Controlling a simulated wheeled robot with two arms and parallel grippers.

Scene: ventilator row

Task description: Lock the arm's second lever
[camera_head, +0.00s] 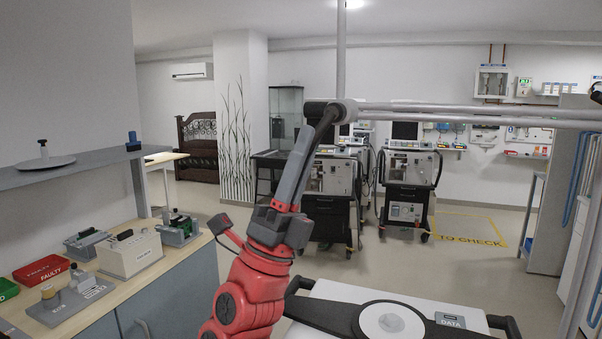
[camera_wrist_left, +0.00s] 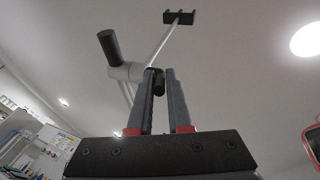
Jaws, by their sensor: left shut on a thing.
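The jointed support arm shows as long grey bars (camera_head: 450,113) running in from the right to a dark joint (camera_head: 331,108). My left gripper (camera_head: 318,128) reaches up to this joint from below. In the left wrist view, my left gripper (camera_wrist_left: 161,76) has its fingers on either side of a small black lever (camera_wrist_left: 159,88) at the grey joint (camera_wrist_left: 126,72), and is shut on it. A black cylinder (camera_wrist_left: 108,46) sticks out of the same joint. The fingers hide part of the lever, so its exact angle cannot be told. My right gripper is not in view.
A white-topped unit (camera_head: 350,291) with black handles stands close in front. Ventilator carts (camera_head: 408,180) stand at the back. A bench (camera_head: 130,290) with labelled boxes and a shelf (camera_head: 80,170) is at the left. Floor is clear around the yellow marking (camera_head: 470,230).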

